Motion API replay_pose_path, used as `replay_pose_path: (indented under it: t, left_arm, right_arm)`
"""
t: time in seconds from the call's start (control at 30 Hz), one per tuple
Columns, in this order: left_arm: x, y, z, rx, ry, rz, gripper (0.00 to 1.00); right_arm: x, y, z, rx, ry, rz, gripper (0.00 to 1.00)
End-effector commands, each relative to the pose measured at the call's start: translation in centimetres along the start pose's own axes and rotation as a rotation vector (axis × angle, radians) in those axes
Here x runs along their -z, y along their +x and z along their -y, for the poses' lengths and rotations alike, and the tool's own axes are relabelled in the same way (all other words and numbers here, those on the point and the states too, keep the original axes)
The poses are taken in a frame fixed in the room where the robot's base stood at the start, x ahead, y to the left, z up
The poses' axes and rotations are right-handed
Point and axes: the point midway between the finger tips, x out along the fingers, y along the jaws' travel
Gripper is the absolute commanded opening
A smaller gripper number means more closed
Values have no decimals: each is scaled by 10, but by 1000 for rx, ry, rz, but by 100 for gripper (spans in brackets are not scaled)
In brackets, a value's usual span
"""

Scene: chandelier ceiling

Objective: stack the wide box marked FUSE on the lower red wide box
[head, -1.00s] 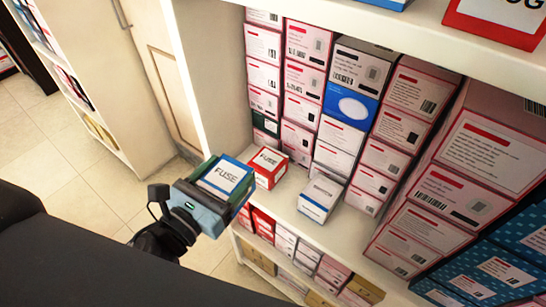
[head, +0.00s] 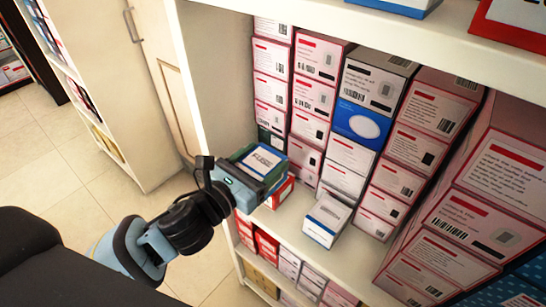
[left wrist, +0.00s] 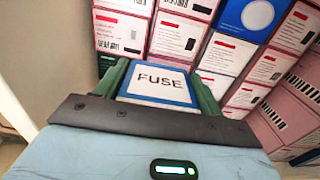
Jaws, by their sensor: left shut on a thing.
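The wide box marked FUSE (head: 262,160), white on top with a blue edge, is held between the fingers of my left gripper (head: 264,164). In the left wrist view the FUSE box (left wrist: 160,83) sits between the two green fingers, its label facing the camera. The lower red wide box (head: 283,194) stands on the shelf, mostly hidden behind and below the gripper and held box; only a red and white part shows. The held box is over or just in front of it; I cannot tell whether they touch. My right gripper is not in view.
A white and blue box (head: 327,218) stands on the shelf (head: 290,220) to the right of the red box. Tall stacks of pink and white boxes (head: 316,92) fill the shelf behind. The cabinet's side panel (head: 218,90) is close on the left. An upper shelf (head: 400,30) hangs above.

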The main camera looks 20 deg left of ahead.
Motion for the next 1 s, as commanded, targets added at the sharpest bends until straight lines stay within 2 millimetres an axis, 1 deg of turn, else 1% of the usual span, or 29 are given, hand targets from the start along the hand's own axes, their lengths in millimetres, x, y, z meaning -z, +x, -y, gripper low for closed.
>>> replay_pose_path:
  t: [0.03, 0.1, 0.2, 0.3, 0.5, 0.6, 0.63, 0.7, 0.8, 0.9, 1.0]
  left_arm:
    - [-1, 12, -3, -1, 0, 5, 43]
    - [1, 25, -5, -1, 0, 4, 43]
    - [3, 37, -8, 1, -1, 2, 43]
    - [4, 44, -9, 1, 0, 1, 43]
    - [4, 46, -10, 1, 0, 1, 43]
    - [5, 53, -11, 0, 0, 1, 43]
    - [7, 55, -12, 1, -2, 0, 43]
    - [22, 53, -11, 0, -6, -5, 43]
    - [37, 52, -11, 0, -7, -5, 43]
    - [42, 53, -11, 0, -2, -1, 43]
    - [40, 53, -11, 1, 0, 1, 43]
  right_arm:
    - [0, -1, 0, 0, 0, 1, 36]
    - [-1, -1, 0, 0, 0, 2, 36]
    - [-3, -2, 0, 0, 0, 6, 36]
    - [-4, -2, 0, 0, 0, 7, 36]
    - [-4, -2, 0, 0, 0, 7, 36]
    - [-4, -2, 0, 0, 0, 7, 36]
    - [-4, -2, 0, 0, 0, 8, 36]
    - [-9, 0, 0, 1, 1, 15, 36]
    - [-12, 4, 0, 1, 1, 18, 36]
    - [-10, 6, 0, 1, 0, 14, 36]
    - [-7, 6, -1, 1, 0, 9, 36]
